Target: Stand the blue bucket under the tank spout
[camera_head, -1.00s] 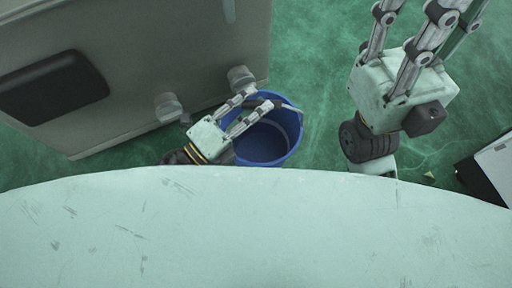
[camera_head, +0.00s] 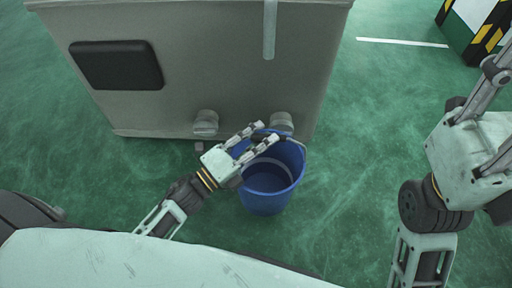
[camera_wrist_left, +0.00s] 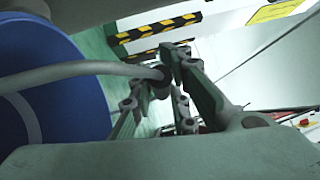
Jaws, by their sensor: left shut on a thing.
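The blue bucket (camera_head: 268,190) is upright with its opening facing up, and it shows in part in the left wrist view (camera_wrist_left: 45,75). My left gripper (camera_head: 266,132) is shut on the dark grip of its handle (camera_wrist_left: 158,82). The tank (camera_head: 215,65) is a big grey box behind it, with two stubby grey spouts low on its front, a left one (camera_head: 205,123) and a right one (camera_head: 281,122). The bucket's far rim is close to the right spout. I cannot tell whether the bucket touches the floor. My right gripper (camera_head: 490,140) is at the right edge, its fingertips cut off.
A dark panel (camera_head: 116,65) is on the tank's front. A block with yellow-black stripes (camera_head: 478,25) stands at the far right, past a white floor line (camera_head: 402,42). The green floor (camera_head: 355,150) right of the bucket is clear.

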